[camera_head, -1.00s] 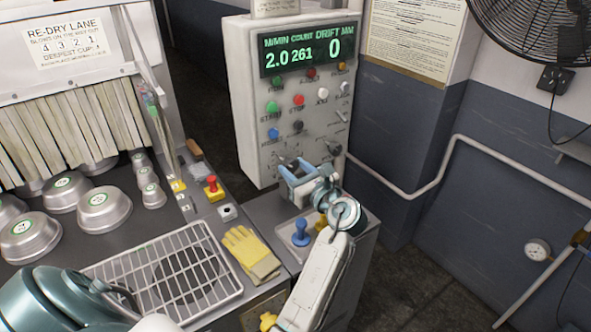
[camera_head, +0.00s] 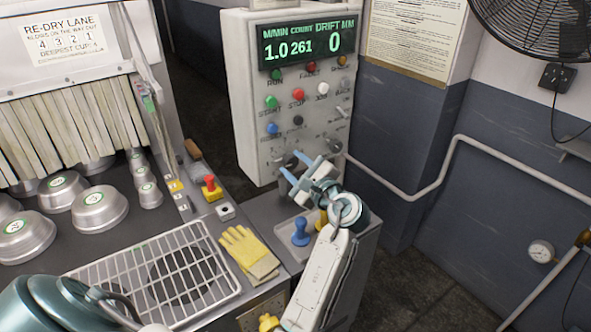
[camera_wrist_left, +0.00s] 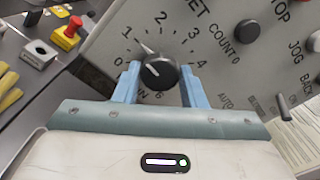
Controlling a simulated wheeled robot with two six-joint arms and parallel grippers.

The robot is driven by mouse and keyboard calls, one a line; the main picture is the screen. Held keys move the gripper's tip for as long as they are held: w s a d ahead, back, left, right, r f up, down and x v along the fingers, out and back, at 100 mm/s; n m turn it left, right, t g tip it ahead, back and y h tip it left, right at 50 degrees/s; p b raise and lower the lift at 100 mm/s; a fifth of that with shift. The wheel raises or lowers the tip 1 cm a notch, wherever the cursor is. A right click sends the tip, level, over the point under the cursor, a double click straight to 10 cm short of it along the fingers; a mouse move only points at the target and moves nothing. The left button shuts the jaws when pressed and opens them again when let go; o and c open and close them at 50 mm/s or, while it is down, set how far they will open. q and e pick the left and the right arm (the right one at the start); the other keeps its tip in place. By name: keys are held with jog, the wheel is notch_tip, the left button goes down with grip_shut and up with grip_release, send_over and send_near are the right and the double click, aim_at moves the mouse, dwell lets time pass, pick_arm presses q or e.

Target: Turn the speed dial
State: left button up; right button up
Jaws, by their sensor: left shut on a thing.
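The speed dial (camera_wrist_left: 160,71) is a round black knob with a white pointer on the grey control panel (camera_head: 245,120). In the left wrist view its pointer points near the 1 on the printed scale. My left gripper (camera_head: 303,168) is at the lower part of the panel, its two blue fingers on either side of the dial, shut on it. In the head view the fingers partly hide the dial. The green display (camera_head: 305,48) reads 1.0 M/MIN, count 261 and drift 0. My right gripper is not in view.
Buttons, including a red one (camera_head: 299,95), and small switches surround the dial. A blue-handled stamp (camera_head: 300,231) stands on the ledge below. Yellow gloves (camera_head: 248,250), a wire rack (camera_head: 150,270) and metal pans (camera_head: 99,209) lie to the left. A grey pipe (camera_head: 405,193) runs along the right wall.

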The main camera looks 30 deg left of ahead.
pick_arm(q)
jog(key=shift+n, duration=0.4)
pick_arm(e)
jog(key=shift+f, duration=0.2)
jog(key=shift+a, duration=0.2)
pick_arm(q)
jog(key=o, duration=0.8)
jog(key=shift+o, duration=0.8)
jog(key=shift+a, duration=0.1)
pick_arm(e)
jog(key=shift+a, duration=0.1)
